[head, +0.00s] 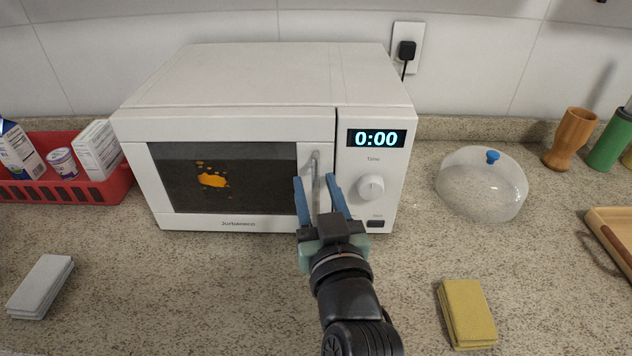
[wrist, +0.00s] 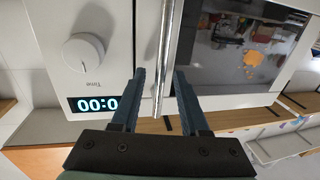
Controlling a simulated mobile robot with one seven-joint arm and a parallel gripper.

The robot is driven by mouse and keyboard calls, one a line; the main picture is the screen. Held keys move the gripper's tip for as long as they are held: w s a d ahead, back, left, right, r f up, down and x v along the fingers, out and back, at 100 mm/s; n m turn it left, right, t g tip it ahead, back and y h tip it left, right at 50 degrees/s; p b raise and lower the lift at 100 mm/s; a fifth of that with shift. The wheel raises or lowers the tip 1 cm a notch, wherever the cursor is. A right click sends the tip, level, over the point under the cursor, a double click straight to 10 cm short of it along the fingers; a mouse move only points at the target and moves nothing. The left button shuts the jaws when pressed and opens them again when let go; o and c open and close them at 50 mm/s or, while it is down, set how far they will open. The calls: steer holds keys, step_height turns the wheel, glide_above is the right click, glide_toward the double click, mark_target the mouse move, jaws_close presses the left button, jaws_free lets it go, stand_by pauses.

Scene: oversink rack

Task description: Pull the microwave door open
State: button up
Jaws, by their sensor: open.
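A white microwave (head: 270,80) stands on the counter with its door (head: 235,175) shut. The door has a dark window with an orange stain, and a vertical metal handle (head: 316,172) at its right edge. My gripper (head: 320,182) is open in front of the handle, one blue finger on each side of it. In the wrist view the handle (wrist: 165,50) runs between the two open fingers (wrist: 158,82), with a gap visible on both sides. The control panel with a round knob (head: 370,187) and a 0:00 display lies right of the handle.
A red basket (head: 70,190) with cartons is left of the microwave. A clear dome lid (head: 482,185) is at right. The counter before the door is mostly clear.

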steer(key=shift+w, duration=0.35)
jaws_close()
stand_by(1.2)
